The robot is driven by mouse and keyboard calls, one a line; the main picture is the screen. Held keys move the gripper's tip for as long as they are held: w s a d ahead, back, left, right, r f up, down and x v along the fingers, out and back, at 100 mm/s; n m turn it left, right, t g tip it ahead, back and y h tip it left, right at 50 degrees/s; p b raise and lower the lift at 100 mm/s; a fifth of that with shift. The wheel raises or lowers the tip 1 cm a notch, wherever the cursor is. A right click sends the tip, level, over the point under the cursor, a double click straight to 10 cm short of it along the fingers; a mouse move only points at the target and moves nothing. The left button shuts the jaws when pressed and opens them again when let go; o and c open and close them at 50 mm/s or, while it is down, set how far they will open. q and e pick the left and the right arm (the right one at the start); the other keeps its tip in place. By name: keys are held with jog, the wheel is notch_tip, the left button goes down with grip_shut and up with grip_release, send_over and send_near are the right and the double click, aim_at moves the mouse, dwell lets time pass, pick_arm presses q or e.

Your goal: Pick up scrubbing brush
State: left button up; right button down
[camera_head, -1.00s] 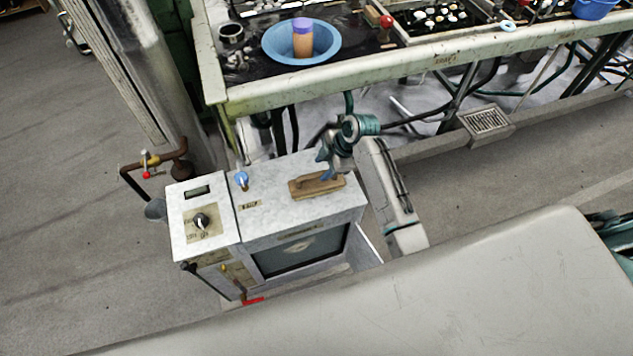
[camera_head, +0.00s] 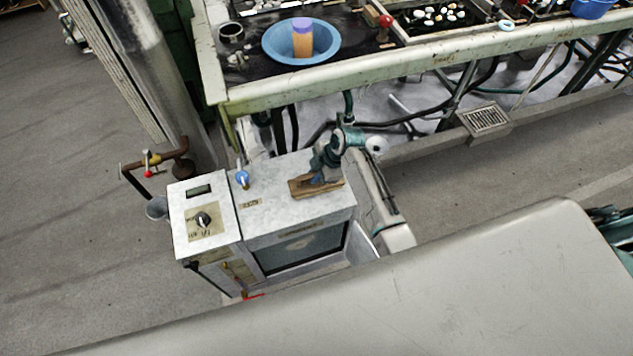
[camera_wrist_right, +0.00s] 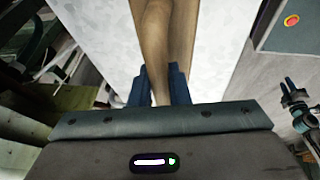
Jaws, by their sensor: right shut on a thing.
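The wooden scrubbing brush (camera_head: 305,190) lies flat on the pale top of the box-shaped machine (camera_head: 270,217) in the head view. My right gripper (camera_head: 322,178) is over it from above, with its blue fingers down at the wood. In the right wrist view the right gripper (camera_wrist_right: 159,88) has one finger on each side of the brush's brown wooden body (camera_wrist_right: 165,35) and is shut on it. The brush's underside is hidden.
A bench with a blue basin (camera_head: 277,43) runs behind. A pipe with a red-handled valve (camera_head: 148,172) stands to the left.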

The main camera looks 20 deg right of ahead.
jog(key=shift+r, duration=0.15)
jog(key=shift+r+b, duration=0.35)
jog(key=shift+r, duration=0.25)
jog(key=shift+a+b+v, duration=0.2)
jog(key=shift+b+v, duration=0.2)
jog(key=shift+v, duration=0.55)
jog(key=s+d+r+b, duration=0.1)
jog(key=s+d, duration=0.3)
jog(key=s, duration=0.2)
jog(key=s+d+b, duration=0.1)
jog(key=s+d, duration=0.3)
jog(key=s, duration=0.3)
jog(key=shift+s+r+b, duration=0.2)
jog(key=shift+r+b, duration=0.2)
jog(key=shift+a, duration=0.15)
